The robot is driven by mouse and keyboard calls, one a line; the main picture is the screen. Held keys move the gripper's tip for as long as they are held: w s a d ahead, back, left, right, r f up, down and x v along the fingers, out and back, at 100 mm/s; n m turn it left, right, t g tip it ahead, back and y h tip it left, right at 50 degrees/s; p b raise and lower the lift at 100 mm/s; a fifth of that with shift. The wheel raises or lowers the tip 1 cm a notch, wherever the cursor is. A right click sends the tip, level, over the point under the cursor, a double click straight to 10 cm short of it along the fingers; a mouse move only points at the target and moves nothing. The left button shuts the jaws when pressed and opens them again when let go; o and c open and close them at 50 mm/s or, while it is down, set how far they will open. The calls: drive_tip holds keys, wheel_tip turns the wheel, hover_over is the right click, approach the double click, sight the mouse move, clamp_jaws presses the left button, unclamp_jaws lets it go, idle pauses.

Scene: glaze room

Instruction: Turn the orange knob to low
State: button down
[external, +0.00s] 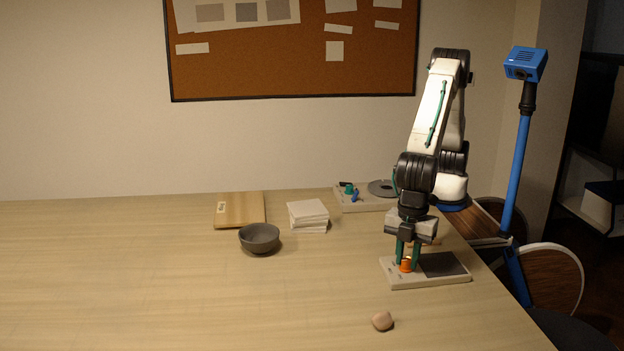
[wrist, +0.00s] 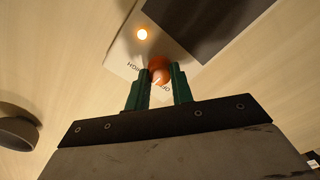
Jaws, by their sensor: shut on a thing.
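The orange knob (external: 406,265) sits on the left part of a pale control panel (external: 429,283) with a dark square plate, near the table's right edge. My gripper (external: 408,260) points down with its green fingers on either side of the knob, shut on it. In the wrist view, the knob (wrist: 160,70) shows between the fingertips (wrist: 162,78). A small round light (wrist: 141,34) glows on the panel beside it. Printed letters near the knob are partly covered by the fingers, and I cannot tell which setting the knob points to.
A second panel (external: 350,205) with green and blue knobs and a grey disc stands behind. A dark bowl (external: 259,238), stacked white tiles (external: 308,216) and a wooden board (external: 239,211) lie to the left. The left table is clear.

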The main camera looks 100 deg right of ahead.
sight(407, 260)
drive_tip(key=c, duration=1.2)
unclamp_jaws()
wheel_tip(407, 260, up, 8)
drive_tip(key=shift+f, duration=0.1)
